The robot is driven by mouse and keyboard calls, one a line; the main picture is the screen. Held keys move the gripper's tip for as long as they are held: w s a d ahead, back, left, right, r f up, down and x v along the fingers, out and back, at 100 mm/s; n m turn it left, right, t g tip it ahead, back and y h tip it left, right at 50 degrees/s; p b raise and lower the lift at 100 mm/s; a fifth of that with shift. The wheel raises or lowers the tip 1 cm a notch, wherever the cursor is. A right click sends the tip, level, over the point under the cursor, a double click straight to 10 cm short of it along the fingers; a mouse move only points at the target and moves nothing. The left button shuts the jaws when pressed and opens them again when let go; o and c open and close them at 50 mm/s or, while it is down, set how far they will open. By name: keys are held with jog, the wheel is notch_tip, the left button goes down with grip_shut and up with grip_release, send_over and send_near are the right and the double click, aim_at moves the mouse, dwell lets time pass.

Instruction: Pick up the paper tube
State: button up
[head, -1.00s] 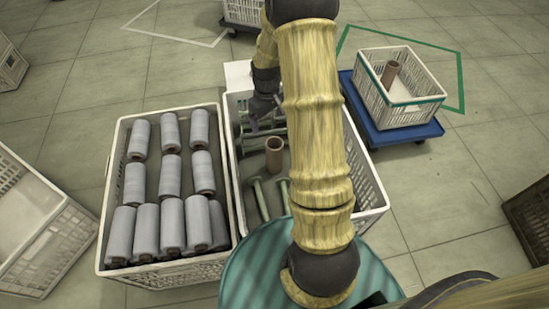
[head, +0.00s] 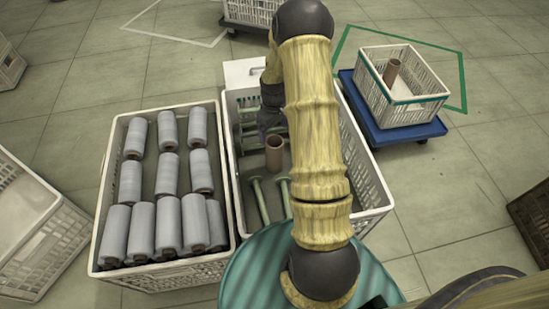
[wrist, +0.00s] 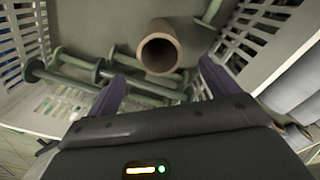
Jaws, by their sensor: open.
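A brown paper tube (head: 274,155) stands upright in the white crate (head: 231,190) in the middle of the head view. In the wrist view the tube (wrist: 159,47) shows its open end, just beyond and between my fingertips. My gripper (wrist: 163,72) is open and empty, with one purple finger on each side of the view. In the head view my gripper (head: 266,132) is low over the crate, just behind the tube and partly hidden by my arm. A second brown tube (head: 391,72) leans in the smaller crate at the right.
Several green bobbins (head: 261,200) lie around the tube in the same crate. Its slatted walls stand close by. A crate of grey wound spools (head: 168,224) adjoins at the left. The smaller crate (head: 425,98) sits on a blue dolly (head: 400,135) on open floor.

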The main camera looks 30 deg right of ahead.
aim_at(274, 140)
notch_tip(274, 140, down, 6)
jog(key=shift+f+b, duration=0.1)
jog(key=shift+b, duration=1.1)
jog(key=f+b, duration=0.4)
jog(key=f, duration=0.1)
jog(key=shift+s, duration=0.2)
jog(key=shift+c, duration=0.5)
jog(key=c, duration=1)
